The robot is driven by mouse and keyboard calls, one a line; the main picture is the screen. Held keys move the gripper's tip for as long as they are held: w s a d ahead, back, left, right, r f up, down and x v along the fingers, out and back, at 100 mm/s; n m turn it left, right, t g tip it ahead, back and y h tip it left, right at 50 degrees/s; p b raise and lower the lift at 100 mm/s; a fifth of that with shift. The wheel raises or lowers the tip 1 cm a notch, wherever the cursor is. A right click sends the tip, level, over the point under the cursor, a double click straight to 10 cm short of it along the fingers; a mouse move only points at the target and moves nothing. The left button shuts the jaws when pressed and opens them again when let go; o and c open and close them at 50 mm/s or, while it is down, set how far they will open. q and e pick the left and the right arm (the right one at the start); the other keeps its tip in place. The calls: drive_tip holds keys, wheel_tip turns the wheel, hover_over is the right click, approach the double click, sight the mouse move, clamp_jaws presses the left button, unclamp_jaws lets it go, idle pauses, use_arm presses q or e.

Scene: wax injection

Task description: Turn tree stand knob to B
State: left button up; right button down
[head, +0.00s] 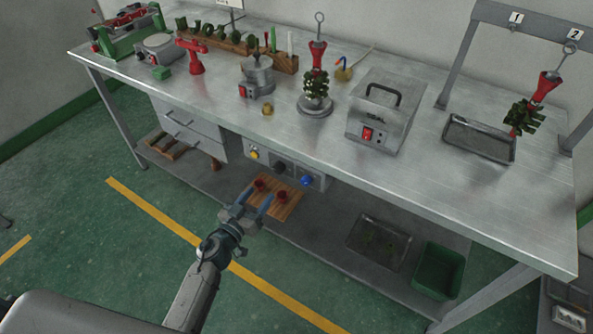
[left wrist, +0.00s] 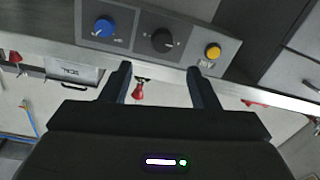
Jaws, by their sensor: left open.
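A grey control panel (head: 267,162) is fixed under the front edge of the steel table. It carries a yellow button (head: 253,154), a black knob (head: 280,167) and a blue knob (head: 306,181). In the left wrist view the panel appears upside down, with the blue knob (left wrist: 105,27), black knob (left wrist: 162,40) and yellow button (left wrist: 212,51); its labels are too small to read. My left gripper (head: 256,196) is open and empty in front of the panel, apart from it. In the left wrist view its fingertips (left wrist: 159,71) point toward the black knob. My right gripper is not in view.
On the table stand a round stand (head: 316,108) bearing a green wax tree, a metal sealer box (head: 384,120), a pot (head: 257,75) and a tray (head: 478,140). Drawers (head: 187,128) hang left of the panel. A wooden board (head: 287,207) lies on the lower shelf.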

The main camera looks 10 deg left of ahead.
sight(277, 170)
use_arm(q)
drive_tip(key=x, duration=1)
drive_tip(key=shift+w+a+f+b, duration=0.1)
drive_tip(key=shift+w+b, duration=0.05)
drive_tip(key=shift+b, duration=0.15)
drive_tip(key=shift+c, duration=0.2)
drive_tip(key=c, duration=0.9)
